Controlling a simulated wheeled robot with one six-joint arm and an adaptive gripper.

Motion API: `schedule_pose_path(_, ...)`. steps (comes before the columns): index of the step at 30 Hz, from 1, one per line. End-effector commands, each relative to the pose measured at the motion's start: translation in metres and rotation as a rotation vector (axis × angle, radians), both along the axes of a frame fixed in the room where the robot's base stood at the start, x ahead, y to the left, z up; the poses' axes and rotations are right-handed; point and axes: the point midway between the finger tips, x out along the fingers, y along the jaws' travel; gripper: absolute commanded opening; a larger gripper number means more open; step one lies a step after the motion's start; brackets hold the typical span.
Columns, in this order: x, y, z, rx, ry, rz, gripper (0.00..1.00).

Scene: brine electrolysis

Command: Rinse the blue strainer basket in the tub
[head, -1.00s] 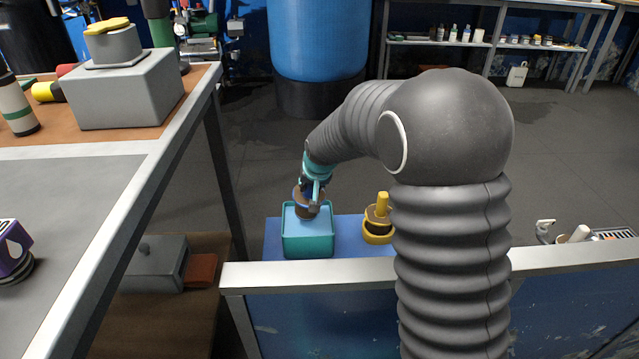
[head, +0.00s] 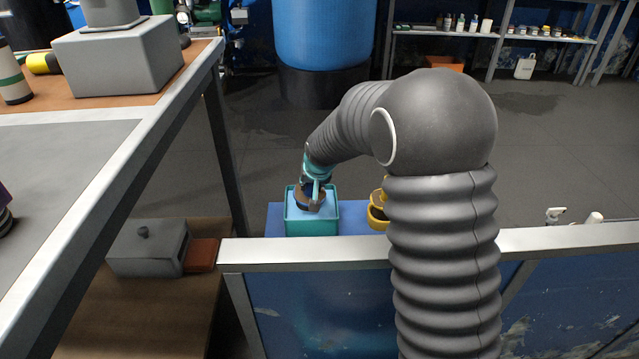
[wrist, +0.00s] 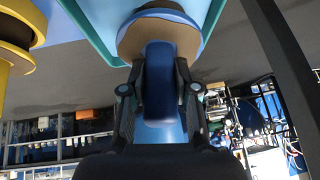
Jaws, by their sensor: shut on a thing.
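My gripper (head: 316,186) reaches down over the teal tub (head: 312,229), which has a light blue surface inside. The gripper is shut on the blue strainer basket (head: 302,196), seen in the head view as a blue and brown piece just below the fingers. In the wrist view my gripper (wrist: 157,85) clasps the basket's dark blue upright part (wrist: 160,75), with a tan disc and blue rim beyond it. The basket is within the tub's outline, low in its opening. I cannot tell how deep it sits. Part of the tub wall (wrist: 95,30) shows beside it.
A yellow-rimmed holder (head: 378,218) stands right of the tub on the blue surface (head: 353,222), partly behind my arm. A pale metal rail (head: 560,238) runs in front. A workbench (head: 70,170) with a grey box (head: 118,60) is at left. Open floor lies behind the tub.

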Motion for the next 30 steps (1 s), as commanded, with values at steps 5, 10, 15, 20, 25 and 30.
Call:
schedule_pose_path(5, 0.002, 0.002, -0.014, 0.0, -0.001, 0.0, 0.0)
schedule_pose_path(10, 0.003, 0.003, -0.023, 0.0, 0.0, 0.0, 0.0)
schedule_pose_path(15, 0.004, 0.004, -0.027, 0.001, 0.0, -0.001, 0.0)
schedule_pose_path(20, 0.004, 0.004, -0.028, 0.001, 0.0, -0.001, 0.0)
schedule_pose_path(25, 0.004, 0.004, -0.028, 0.001, 0.0, -0.001, 0.0)
schedule_pose_path(30, 0.004, 0.004, -0.028, 0.0, 0.0, 0.0, 0.0)
